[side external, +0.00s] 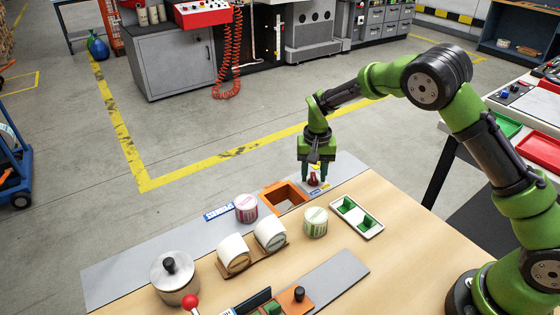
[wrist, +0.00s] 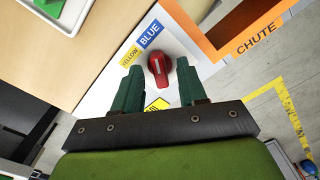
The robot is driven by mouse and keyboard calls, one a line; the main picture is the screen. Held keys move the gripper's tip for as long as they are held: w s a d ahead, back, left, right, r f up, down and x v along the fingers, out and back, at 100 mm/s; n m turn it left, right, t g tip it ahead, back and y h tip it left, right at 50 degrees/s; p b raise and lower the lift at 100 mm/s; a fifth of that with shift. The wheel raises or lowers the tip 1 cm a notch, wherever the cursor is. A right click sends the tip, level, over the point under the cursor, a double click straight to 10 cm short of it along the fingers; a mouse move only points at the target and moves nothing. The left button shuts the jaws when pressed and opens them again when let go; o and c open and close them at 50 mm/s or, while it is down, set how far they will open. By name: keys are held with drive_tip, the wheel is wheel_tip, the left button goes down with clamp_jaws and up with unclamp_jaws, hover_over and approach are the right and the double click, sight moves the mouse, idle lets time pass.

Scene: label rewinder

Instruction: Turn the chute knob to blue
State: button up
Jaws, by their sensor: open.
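The chute knob (wrist: 159,70) is red with a short white line. It sits on a light plate beside a blue label reading BLUE (wrist: 150,34) and a yellow label reading YELLOW (wrist: 131,57). The white line runs nearly upright in the wrist view; which label it marks I cannot tell. My gripper (wrist: 158,82) is open, with one green finger on each side of the knob; contact is not visible. In the side external view my gripper (side external: 314,173) points down over the knob (side external: 314,181), which is partly hidden by the fingers.
The orange chute frame (wrist: 228,38) stands close beside the knob; it also shows in the side external view (side external: 284,197).

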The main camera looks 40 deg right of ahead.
sight(313, 175)
wheel_tip(313, 175, up, 17)
idle(0.5)
drive_tip(key=s+r+n+t+y, duration=0.1)
drive_tip(key=s+r+t, duration=0.2)
drive_tip(key=s, duration=1)
drive_tip(key=s+r+n+t+y, duration=0.1)
drive_tip(key=s+r+n+t, duration=0.1)
drive_tip(key=s, duration=1.1)
drive_tip(key=shift+r+t, duration=0.8)
drive_tip(key=shift+t, duration=0.3)
